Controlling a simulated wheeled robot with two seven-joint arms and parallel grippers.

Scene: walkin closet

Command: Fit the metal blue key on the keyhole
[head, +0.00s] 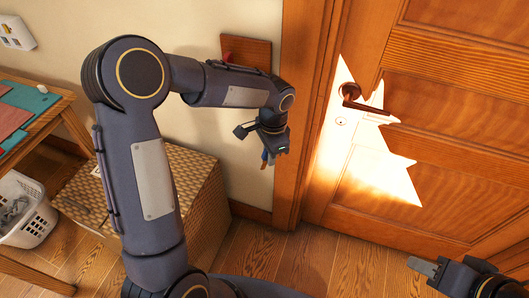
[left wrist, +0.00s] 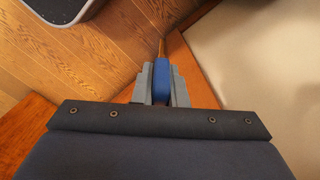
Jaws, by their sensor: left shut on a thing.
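My left gripper (head: 268,158) is shut on the blue key (left wrist: 161,78). In the left wrist view the blue key head sits between the grey fingers, and a thin brass-coloured shaft (left wrist: 162,47) points away from them. In the head view the gripper hangs left of the door frame, in front of the wall, apart from the door. The keyhole (head: 341,121) is a small round plate on the door (head: 440,120), below the dark handle (head: 351,93). My right gripper (head: 424,267) is at the lower right; its finger gap cannot be made out.
The wooden door frame (head: 300,100) stands between my left gripper and the keyhole. A woven chest (head: 190,195) is below my left arm. A white basket (head: 35,222) and a wooden table (head: 50,120) are at the left. The floor (head: 320,262) before the door is clear.

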